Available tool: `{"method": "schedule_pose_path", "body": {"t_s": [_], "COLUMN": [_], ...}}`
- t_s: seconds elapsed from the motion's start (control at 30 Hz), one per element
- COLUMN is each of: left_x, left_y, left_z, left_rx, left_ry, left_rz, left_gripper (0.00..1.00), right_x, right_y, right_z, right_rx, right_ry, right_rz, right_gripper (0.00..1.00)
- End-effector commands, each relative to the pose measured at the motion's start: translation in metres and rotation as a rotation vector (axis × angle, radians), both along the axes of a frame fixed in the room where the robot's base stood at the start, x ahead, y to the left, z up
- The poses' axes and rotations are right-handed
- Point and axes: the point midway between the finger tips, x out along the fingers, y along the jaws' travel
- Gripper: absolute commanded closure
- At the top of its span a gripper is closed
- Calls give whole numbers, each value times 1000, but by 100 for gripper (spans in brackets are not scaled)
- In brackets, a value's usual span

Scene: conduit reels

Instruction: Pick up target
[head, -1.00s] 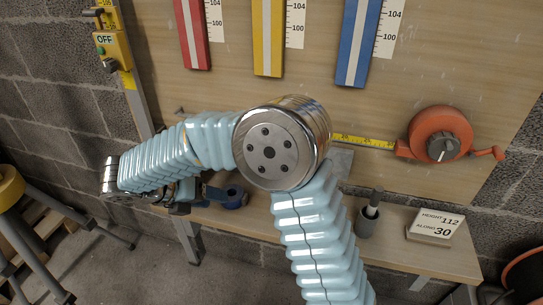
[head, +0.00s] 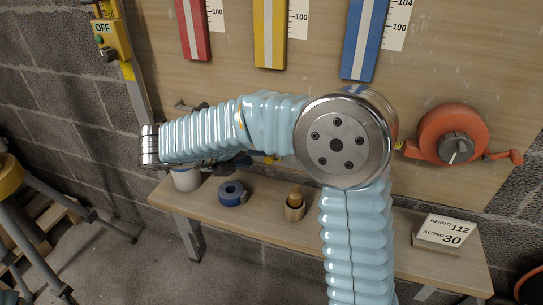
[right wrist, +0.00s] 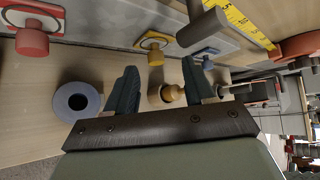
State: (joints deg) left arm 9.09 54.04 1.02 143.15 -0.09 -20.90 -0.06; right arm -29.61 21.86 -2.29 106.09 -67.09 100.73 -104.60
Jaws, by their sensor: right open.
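The task's target is not named, and the frames do not show which thing it is. In the head view my right gripper (head: 226,164) is mostly hidden below my forearm, in front of the board and above the shelf. In the right wrist view its two dark fingers (right wrist: 158,92) are apart, with nothing held.
The wooden shelf (head: 270,232) also bears a white cup (head: 187,180) and a sign block (head: 445,232). The board behind has red (head: 193,30), yellow (head: 270,34) and blue (head: 360,40) strips and an orange reel (head: 452,133). A grey bar (right wrist: 203,27) stands near my fingers.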

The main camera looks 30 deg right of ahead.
Motion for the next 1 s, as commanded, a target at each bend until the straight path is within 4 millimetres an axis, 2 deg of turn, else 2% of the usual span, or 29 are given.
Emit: {"method": "schedule_pose_path", "body": {"t_s": [0.13, 0.3, 0.57, 0.9, 1.0], "left_x": [1, 1, 1, 1, 1], "left_y": [2, 3, 3, 3, 3], "left_z": [-7, -9, -8, -8, -8], "left_rx": [2, 4, 4, 4, 4], "left_ry": [-2, -2, -2, -2, -2], "left_rz": [3, 5, 5, 5, 4], "left_gripper": [100, 100, 100, 100, 100], "right_x": [2, 4, 5, 5, 5], "right_y": [-18, -35, -38, -37, -37], "right_z": [-20, -29, -30, -30, -30], "right_rx": [-1, 0, 1, 1, 1], "right_ry": [2, 1, 0, 0, 0], "right_rz": [-4, -4, -1, -1, -1], "right_gripper": [47, 47, 47, 99, 100]}}
